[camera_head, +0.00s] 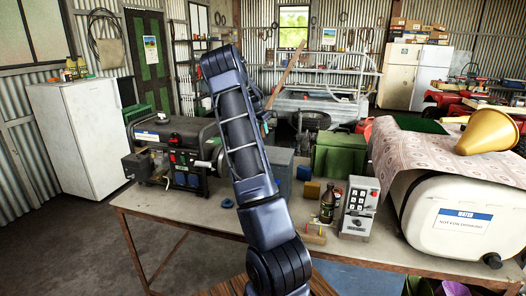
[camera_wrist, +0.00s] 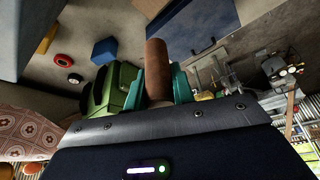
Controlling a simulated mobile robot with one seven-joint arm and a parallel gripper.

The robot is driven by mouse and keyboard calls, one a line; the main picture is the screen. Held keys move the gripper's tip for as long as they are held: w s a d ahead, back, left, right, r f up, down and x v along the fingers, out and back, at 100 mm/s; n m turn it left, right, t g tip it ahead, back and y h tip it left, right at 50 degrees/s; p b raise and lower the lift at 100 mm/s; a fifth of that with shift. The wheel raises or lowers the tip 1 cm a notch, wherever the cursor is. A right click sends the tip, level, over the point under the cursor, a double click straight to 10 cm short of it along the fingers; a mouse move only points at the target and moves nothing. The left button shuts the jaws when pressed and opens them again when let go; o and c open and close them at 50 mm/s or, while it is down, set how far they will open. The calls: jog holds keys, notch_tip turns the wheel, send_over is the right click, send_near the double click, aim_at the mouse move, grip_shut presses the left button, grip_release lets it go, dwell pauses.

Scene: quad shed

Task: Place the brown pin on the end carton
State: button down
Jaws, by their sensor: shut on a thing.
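The brown pin (camera_wrist: 156,68) is a plain cylinder in the wrist view. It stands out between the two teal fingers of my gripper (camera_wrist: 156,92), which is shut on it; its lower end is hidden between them. In the head view my dark arm rises across the middle and hides most of the gripper and the pin. Several small brown cartons (camera_head: 412,24) sit on top of a white fridge at the back right. I cannot tell which of them, if any, is the end carton.
The workbench (camera_head: 205,215) carries a generator (camera_head: 180,150) at left, a dark bottle (camera_head: 328,203), a switch box (camera_head: 357,206), a blue block (camera_head: 312,189) and a white water tank (camera_head: 450,215) at right. A yellow funnel (camera_head: 487,132) lies on the cloth.

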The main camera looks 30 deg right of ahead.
notch_tip(320, 180, down, 12)
jog(key=shift+f, duration=0.1)
dwell(0.5)
jog(key=shift+f, duration=0.15)
jog(key=c, duration=1.2)
grip_release()
